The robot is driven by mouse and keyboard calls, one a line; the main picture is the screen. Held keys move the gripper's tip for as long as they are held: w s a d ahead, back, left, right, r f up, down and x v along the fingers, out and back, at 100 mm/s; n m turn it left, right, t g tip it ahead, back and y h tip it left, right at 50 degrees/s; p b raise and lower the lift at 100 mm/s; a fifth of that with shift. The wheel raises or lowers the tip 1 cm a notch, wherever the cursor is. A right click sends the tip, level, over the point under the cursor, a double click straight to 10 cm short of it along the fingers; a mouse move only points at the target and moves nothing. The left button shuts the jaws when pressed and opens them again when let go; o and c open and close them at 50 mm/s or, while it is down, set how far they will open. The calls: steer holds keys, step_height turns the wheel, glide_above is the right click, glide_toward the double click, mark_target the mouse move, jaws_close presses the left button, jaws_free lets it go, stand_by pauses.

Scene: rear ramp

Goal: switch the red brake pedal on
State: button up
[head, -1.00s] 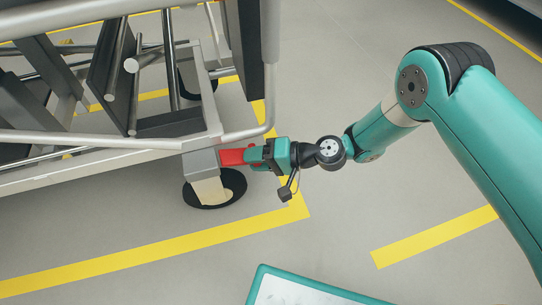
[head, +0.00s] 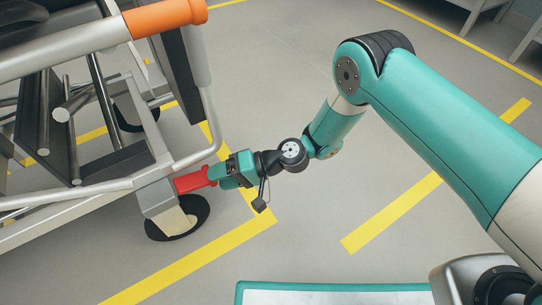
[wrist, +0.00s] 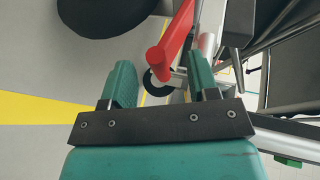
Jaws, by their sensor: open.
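The red brake pedal (head: 193,181) sticks out from the grey corner bracket of a wheeled frame, above a black caster wheel (head: 178,218). My gripper (head: 214,173) is at the pedal's outer end, with its teal fingers open. In the wrist view the red pedal (wrist: 172,48) rises between the two finger tips, nearer the right finger. I cannot tell whether either finger of my gripper (wrist: 160,78) touches it. The head view hides the pedal's outer tip behind the fingers.
The metal cart (head: 90,190) with rails and an orange handle (head: 165,16) fills the left side. Yellow floor lines (head: 190,262) run around it. A teal-edged panel (head: 330,290) shows at the bottom.

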steer(key=p+v, duration=0.6)
steer(key=v, duration=0.8)
steer(key=shift+r, duration=0.15)
